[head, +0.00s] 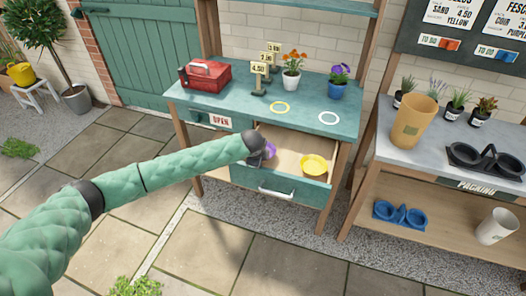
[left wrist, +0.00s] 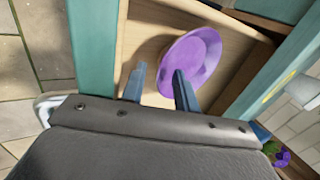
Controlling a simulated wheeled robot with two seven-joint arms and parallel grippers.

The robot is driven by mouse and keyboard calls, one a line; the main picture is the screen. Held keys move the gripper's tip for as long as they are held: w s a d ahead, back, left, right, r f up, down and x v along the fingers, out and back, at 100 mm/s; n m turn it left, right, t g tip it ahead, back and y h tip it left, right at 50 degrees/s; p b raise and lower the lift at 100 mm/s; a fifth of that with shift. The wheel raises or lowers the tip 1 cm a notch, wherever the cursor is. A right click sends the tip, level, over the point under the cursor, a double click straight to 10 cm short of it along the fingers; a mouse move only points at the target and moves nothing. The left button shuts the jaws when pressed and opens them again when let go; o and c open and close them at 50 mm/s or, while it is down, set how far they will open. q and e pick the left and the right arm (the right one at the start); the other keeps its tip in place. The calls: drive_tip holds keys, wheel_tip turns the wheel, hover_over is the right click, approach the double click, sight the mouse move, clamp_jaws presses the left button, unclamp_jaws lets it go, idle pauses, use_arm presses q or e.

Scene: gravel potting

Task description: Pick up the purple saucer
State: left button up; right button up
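The purple saucer (left wrist: 206,50) lies in the open drawer, whose wooden bottom (left wrist: 145,25) shows around it. In the head view only part of the saucer (head: 271,150) shows beside my gripper. My left gripper (left wrist: 160,88) is over the left part of the drawer with its fingers apart. In the left wrist view the saucer's near rim reaches between the two fingertips, and the right finger overlaps the saucer. I cannot tell whether a finger touches it. My right gripper is in neither view.
A yellow saucer (head: 314,165) lies in the right part of the drawer. The drawer front (head: 285,189) with its white handle stands out below the green tabletop (head: 235,100). The tabletop overhangs the back of the drawer. A grey-topped packing table (head: 440,150) stands at the right.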

use_arm(q)
drive_tip(key=shift+c, duration=0.4)
clamp_jaws()
